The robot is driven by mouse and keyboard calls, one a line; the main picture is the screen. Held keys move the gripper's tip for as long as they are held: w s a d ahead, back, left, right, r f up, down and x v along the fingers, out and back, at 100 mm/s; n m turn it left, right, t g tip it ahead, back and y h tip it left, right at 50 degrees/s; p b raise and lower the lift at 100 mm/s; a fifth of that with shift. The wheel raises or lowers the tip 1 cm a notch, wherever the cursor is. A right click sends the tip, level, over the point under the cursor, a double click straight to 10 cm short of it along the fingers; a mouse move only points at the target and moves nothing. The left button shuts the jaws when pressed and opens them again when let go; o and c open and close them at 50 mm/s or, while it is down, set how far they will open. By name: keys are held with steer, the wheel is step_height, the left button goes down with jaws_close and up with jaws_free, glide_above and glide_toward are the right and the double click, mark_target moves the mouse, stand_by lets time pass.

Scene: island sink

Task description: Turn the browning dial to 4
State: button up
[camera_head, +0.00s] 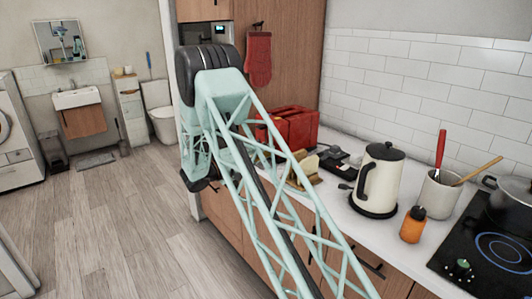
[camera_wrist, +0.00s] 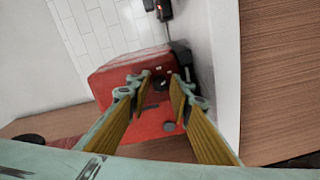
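The red toaster (camera_head: 302,128) stands on the white counter near the tall wood panel, partly behind my arm. In the wrist view its red body (camera_wrist: 105,80) fills the middle, tilted in the picture. A dark round knob (camera_wrist: 160,84) shows on it between my fingertips, and a small grey round part (camera_wrist: 168,126) lies nearer. I cannot tell for sure which is the browning dial, and no numbers are readable. My gripper (camera_wrist: 164,86) is open, its two yellow-padded fingers apart at the toaster's face. I cannot tell whether they touch it. My arm hides the gripper in the head view.
Beside the toaster are a bread-like item in a holder (camera_head: 304,168) and a dark device (camera_head: 338,160). Nearer stand a cream kettle (camera_head: 380,183), an orange jar (camera_head: 413,226) and a utensil pot (camera_head: 438,196). A red mitt (camera_head: 258,60) hangs on the wood panel.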

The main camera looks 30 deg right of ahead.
steer(key=shift+o, duration=1)
steer(key=shift+a, duration=0.15)
steer(key=v, duration=1.1)
steer(key=shift+a, duration=0.35)
steer(key=shift+s, duration=0.1)
steer(key=shift+r, duration=0.15)
